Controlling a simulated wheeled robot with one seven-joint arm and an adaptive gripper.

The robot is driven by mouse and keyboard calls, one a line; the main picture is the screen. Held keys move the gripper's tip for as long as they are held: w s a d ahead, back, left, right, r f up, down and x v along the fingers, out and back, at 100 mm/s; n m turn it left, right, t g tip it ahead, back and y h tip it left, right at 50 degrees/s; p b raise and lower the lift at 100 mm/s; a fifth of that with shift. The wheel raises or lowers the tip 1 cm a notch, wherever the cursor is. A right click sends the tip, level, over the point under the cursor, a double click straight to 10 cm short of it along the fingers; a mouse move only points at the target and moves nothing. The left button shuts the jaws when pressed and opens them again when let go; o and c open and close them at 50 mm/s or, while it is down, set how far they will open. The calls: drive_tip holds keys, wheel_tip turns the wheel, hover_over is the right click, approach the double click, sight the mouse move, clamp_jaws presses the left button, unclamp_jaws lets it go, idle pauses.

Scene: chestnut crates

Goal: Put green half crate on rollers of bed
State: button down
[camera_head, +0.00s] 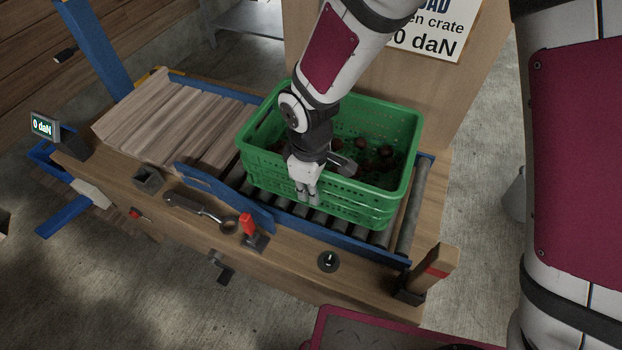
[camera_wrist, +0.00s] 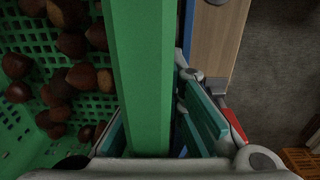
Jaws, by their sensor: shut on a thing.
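The green half crate (camera_head: 345,200) is on or just above the rollers (camera_head: 407,222) at the right end of the bed. I cannot tell whether its base touches them. It looks about level and holds several brown chestnuts. My gripper (camera_head: 305,192) is shut on the crate's near wall. In the wrist view the crate's green rim (camera_wrist: 145,70) runs between my fingers (camera_wrist: 160,132), with chestnuts (camera_wrist: 80,75) to its left. The crate hides most of the rollers under it.
Wooden slats (camera_head: 165,115) cover the bed's left part. A blue side rail (camera_head: 225,195), a red-handled lever (camera_head: 247,224) and a wooden post (camera_head: 432,270) line the near edge. A board with a sign (camera_head: 435,30) stands behind.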

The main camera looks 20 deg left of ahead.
drive_tip(key=shift+w+f, duration=0.1)
drive_tip(key=shift+f, duration=0.15)
drive_tip(key=c, duration=1.7)
unclamp_jaws()
drive_tip(key=shift+f, duration=0.1)
drive_tip(key=r, duration=1.2)
drive_tip(key=shift+s+r+p, duration=0.15)
drive_tip(key=shift+s+p, duration=0.1)
drive_tip(key=shift+p, duration=0.1)
